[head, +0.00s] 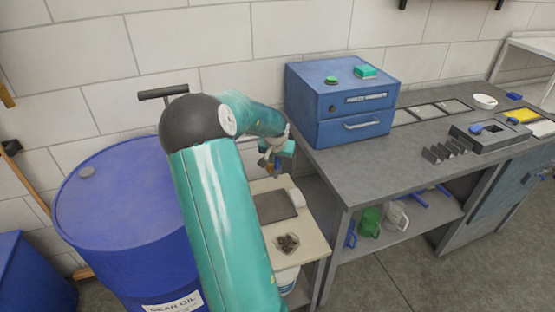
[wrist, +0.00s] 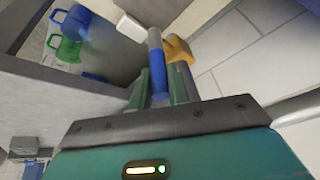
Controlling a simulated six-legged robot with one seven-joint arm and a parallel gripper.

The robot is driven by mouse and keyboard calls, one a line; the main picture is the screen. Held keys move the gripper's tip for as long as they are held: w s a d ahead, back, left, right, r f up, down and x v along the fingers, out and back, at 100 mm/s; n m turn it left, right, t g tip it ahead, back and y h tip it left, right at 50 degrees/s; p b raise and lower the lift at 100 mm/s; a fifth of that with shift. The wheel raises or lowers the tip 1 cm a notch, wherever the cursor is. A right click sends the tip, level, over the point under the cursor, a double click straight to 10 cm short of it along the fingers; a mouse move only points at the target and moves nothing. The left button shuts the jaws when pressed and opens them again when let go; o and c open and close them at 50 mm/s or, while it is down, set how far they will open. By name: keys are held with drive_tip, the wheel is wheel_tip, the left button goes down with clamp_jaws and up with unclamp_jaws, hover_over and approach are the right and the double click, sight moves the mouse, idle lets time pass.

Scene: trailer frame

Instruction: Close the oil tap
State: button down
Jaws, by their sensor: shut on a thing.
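The oil tap shows in the wrist view as a brass-coloured body (wrist: 179,49) beside a bar with a blue grip (wrist: 157,78) and a grey end. My gripper (wrist: 159,72) is shut on the blue grip, with one teal finger on each side. In the head view my gripper (head: 274,158) is beyond my arm, just left of the workbench. A small brownish part of the tap (head: 264,163) shows there; most of it is hidden. A blue drum labelled for oil (head: 110,205) stands left of my arm, which covers its right side.
A small pale table (head: 312,243) stands below my gripper, with a dark pad and a small brown object on it. The grey workbench (head: 345,165) is at right, bearing a blue drawer cabinet (head: 335,105). Coloured jugs (head: 369,222) stand on its lower shelf. A tiled wall is behind.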

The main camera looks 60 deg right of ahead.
drive_tip(key=s+d+f+m+t+y, duration=0.2)
drive_tip(key=s+d+f+t+y, duration=0.2)
drive_tip(key=t+y, duration=0.3)
drive_tip(key=shift+f+t+y, duration=0.15)
drive_tip(key=shift+t+y, duration=0.25)
drive_tip(key=shift+t, duration=0.5)
idle(0.4)
drive_tip(key=c, duration=1.3)
unclamp_jaws()
drive_tip(key=shift+c, duration=0.2)
drive_tip(key=shift+s, duration=0.1)
